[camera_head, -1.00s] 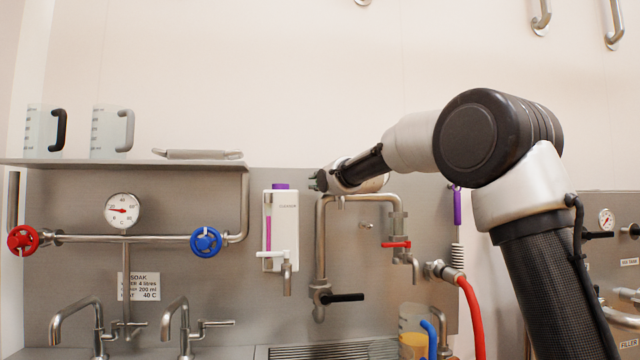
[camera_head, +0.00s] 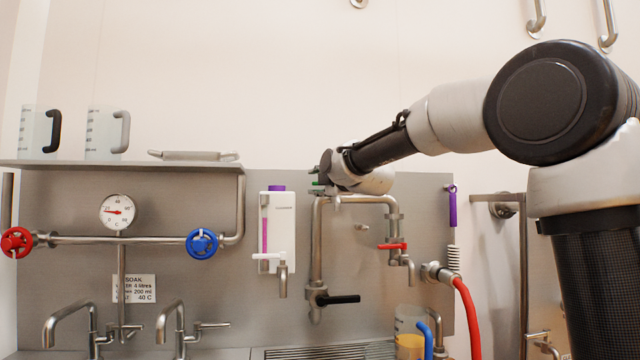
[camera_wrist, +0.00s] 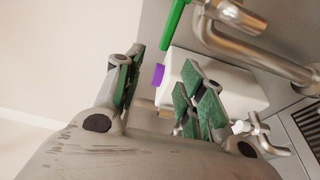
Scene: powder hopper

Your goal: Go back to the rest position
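My gripper (camera_head: 318,179) is at the end of my arm, which reaches in from the right in the head view. It is just above the left bend of a steel pipe (camera_head: 318,240) and to the upper right of the white dispenser (camera_head: 285,230). In the wrist view my gripper (camera_wrist: 160,92) has its green-padded fingers spread apart, with nothing held between them. The dispenser (camera_wrist: 225,82) with its purple cap shows beyond the fingers. A green bar (camera_wrist: 176,28) shows near the top, close to a pipe; I cannot tell whether anything touches it.
A shelf (camera_head: 60,163) with two jugs (camera_head: 103,130) is at the left. Below are a red valve wheel (camera_head: 16,242), a blue one (camera_head: 202,243) and a dial (camera_head: 117,211). A red-handled tap (camera_head: 393,246) and red hose (camera_head: 468,315) are right of centre.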

